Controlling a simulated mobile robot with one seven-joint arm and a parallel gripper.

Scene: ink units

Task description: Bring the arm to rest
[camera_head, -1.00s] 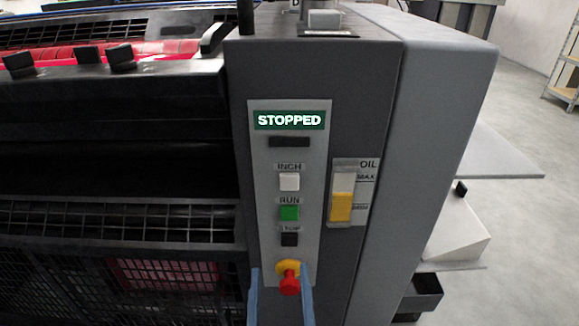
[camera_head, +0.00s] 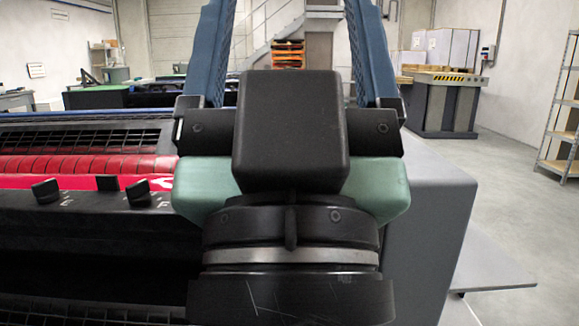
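My gripper (camera_head: 290,20) fills the middle of the head view, close to the camera, with its fingers pointing up. Its two blue fingers stand wide apart, with the room showing between them, so it is open. Nothing shows between them; their tips reach the top edge of the picture. The black and green gripper body hides much of the grey press housing (camera_head: 435,230) behind it. The control panel is not in view.
The press with its red roller (camera_head: 80,165) and black knobs (camera_head: 46,191) lies to the left. A grey side table (camera_head: 495,268) juts out at the right. A metal shelf (camera_head: 560,120) stands at the far right. The floor (camera_head: 480,150) between is clear.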

